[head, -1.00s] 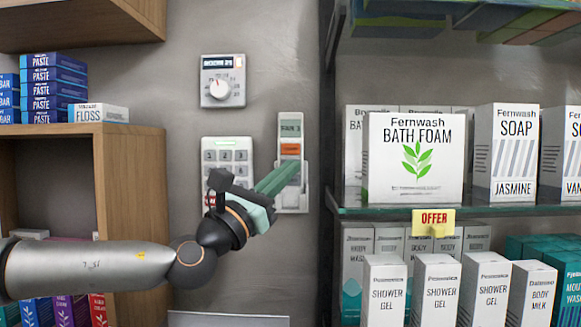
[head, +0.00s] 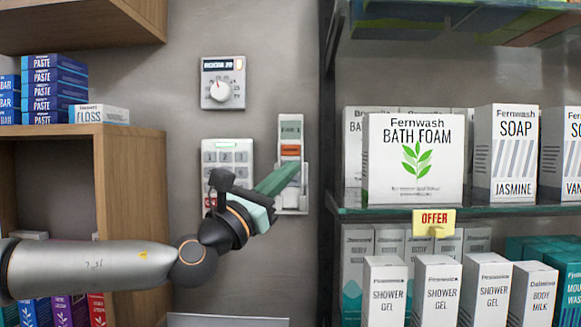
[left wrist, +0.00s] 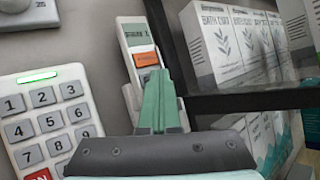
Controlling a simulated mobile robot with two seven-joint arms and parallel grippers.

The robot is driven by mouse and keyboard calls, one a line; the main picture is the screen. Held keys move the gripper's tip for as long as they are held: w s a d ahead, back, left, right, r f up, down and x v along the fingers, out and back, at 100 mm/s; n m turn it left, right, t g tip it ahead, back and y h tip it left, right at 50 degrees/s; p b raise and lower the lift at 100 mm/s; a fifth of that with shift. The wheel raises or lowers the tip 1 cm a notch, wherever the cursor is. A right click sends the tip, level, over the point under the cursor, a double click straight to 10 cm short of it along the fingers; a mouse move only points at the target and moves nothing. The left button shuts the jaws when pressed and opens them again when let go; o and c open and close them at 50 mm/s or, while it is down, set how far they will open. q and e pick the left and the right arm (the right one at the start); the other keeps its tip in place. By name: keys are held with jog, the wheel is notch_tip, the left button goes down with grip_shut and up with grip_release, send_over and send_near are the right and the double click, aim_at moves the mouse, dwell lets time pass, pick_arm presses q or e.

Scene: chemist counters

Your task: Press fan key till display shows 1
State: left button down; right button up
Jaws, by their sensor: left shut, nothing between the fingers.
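A white remote (head: 304,190) with a small display (head: 290,130) and an orange key (head: 290,151) sits in a holder on the wall. It also shows in the left wrist view (left wrist: 127,64), where the display (left wrist: 139,33) has a short, blurred line that seems to end in 1. The orange key (left wrist: 146,58) is visible just above my fingertips. My left gripper (head: 291,167) is shut and empty, its green fingers in front of the remote. They hide the part below the orange key. Whether they touch it I cannot tell. My right gripper is not in view.
A keypad (head: 228,155) with a green light is on the wall left of the remote. A dial thermostat (head: 222,92) is above. A dark-framed shelf with boxes (head: 415,160) stands close on the right. A wooden shelf (head: 135,200) is on the left.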

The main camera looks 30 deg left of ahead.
pick_arm(q)
jog(key=shift+s+d, duration=0.1)
jog(key=shift+s, duration=0.05)
jog(key=shift+s+d, duration=0.35)
jog(key=shift+s, duration=0.3)
jog(key=s+d, duration=0.1)
jog(key=s, duration=0.1)
jog(key=s+d, duration=0.1)
jog(key=s, duration=0.1)
jog(key=shift+s+d, duration=0.1)
jog(key=shift+d, duration=0.25)
jog(key=shift+f, duration=0.1)
dwell(0.6)
